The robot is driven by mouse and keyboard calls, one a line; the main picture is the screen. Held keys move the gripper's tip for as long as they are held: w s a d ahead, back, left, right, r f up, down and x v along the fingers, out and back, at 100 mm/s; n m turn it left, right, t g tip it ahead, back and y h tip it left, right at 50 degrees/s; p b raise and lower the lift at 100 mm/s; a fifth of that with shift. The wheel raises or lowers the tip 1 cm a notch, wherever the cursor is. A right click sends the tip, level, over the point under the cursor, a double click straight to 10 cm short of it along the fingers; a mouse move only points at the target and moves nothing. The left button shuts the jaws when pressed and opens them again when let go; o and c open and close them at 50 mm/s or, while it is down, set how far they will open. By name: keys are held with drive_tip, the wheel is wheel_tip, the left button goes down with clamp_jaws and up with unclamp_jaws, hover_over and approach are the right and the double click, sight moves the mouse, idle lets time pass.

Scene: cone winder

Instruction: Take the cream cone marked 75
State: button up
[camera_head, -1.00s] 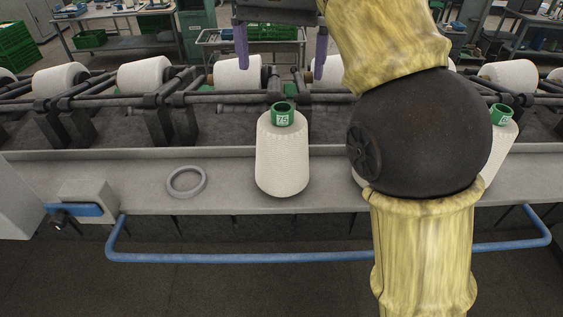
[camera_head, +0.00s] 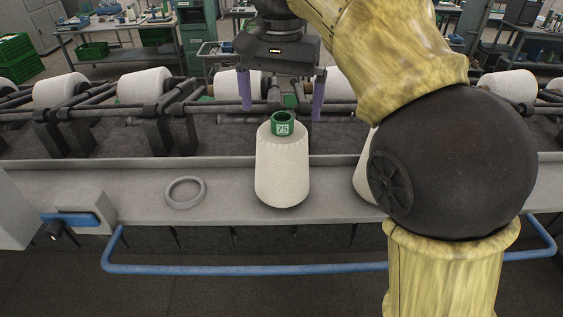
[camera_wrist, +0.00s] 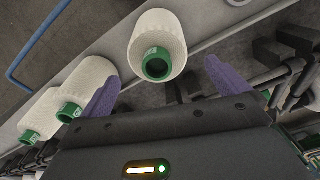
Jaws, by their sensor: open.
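The cream cone marked 75 (camera_head: 282,172) stands upright on the grey ledge (camera_head: 232,186) in the head view. Its green top tube (camera_head: 282,125) bears the white number 75. My gripper (camera_head: 281,108) has two purple fingers, open and empty, above and apparently behind the cone's top. In the wrist view the nearest cone (camera_wrist: 158,46) shows its green tube end ahead of and between the spread fingers (camera_wrist: 160,80). No finger appears to touch it.
Another cream cone (camera_head: 366,170) stands to the right, partly hidden by my arm. A grey ring (camera_head: 185,191) lies on the ledge to the left. A blue rail (camera_head: 240,269) runs along the front. White cones (camera_head: 145,86) sit on the winder bars behind.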

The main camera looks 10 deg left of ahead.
sight(282, 116)
drive_tip(key=shift+s+d+f+p, duration=0.15)
drive_tip(key=shift+f+p, duration=0.15)
drive_tip(key=shift+f, duration=1.95)
drive_tip(key=c, duration=1.1)
drive_tip(key=shift+o, duration=0.2)
drive_tip(key=shift+r, duration=0.15)
wheel_tip(282, 116, up, 10)
drive_tip(key=shift+f+p, duration=0.1)
drive_tip(key=shift+p, duration=0.2)
